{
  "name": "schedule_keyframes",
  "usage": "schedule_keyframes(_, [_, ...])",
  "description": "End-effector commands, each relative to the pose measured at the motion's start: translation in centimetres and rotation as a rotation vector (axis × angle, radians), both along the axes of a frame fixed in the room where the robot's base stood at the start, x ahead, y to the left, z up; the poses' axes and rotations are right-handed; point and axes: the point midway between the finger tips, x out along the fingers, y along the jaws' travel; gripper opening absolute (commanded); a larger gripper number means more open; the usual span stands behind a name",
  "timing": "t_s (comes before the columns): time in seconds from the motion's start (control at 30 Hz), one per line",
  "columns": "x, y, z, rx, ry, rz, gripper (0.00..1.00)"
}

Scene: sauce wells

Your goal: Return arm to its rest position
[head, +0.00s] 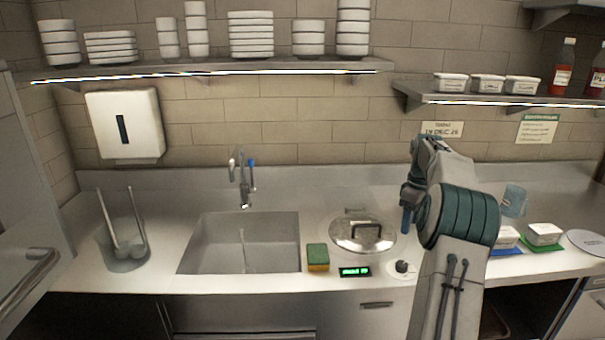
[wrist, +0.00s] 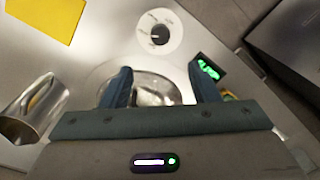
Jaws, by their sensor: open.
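My gripper (head: 406,218) is raised over the counter, right of the round metal lid (head: 362,232) in the head view. In the wrist view my gripper (wrist: 161,86) is open, with its two teal fingers apart and nothing held between them. The lid (wrist: 130,75) shows behind and between the fingers, below the gripper and apart from it. My arm stands up from the front of the counter, bends at the teal joint, and hides part of the counter behind it.
The lid lies between the sponge (head: 318,257) and my arm, behind a green display (head: 355,271) and a dial (head: 402,267). A sink (head: 243,243) is further left. A metal pitcher (wrist: 32,108) and a yellow mat (wrist: 45,14) show in the wrist view. Shelves (head: 215,68) hang above.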

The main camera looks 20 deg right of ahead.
Motion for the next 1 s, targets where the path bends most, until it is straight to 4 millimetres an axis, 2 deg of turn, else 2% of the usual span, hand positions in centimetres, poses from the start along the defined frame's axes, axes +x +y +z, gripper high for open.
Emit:
schedule_keyframes(0.07, [0.0, 0.3, 0.2, -0.002, -0.001, 0.000, 0.55])
schedule_keyframes(0.17, [0.1, 1.9, 1.0, -0.013, -0.005, -0.004, 0.55])
schedule_keyframes(0.3, [-0.2, 6.5, 3.1, -0.042, -0.016, -0.025, 0.55])
schedule_keyframes(0.47, [-1.9, 12.7, 5.4, -0.079, -0.042, -0.072, 0.55])
schedule_keyframes(0.6, [-4.4, 17.7, 6.8, -0.099, -0.072, -0.122, 0.55])
schedule_keyframes(0.73, [-7.4, 21.9, 7.6, -0.110, -0.106, -0.172, 0.55])
schedule_keyframes(1.0, [-15.1, 28.9, 7.1, -0.098, -0.180, -0.284, 0.55])
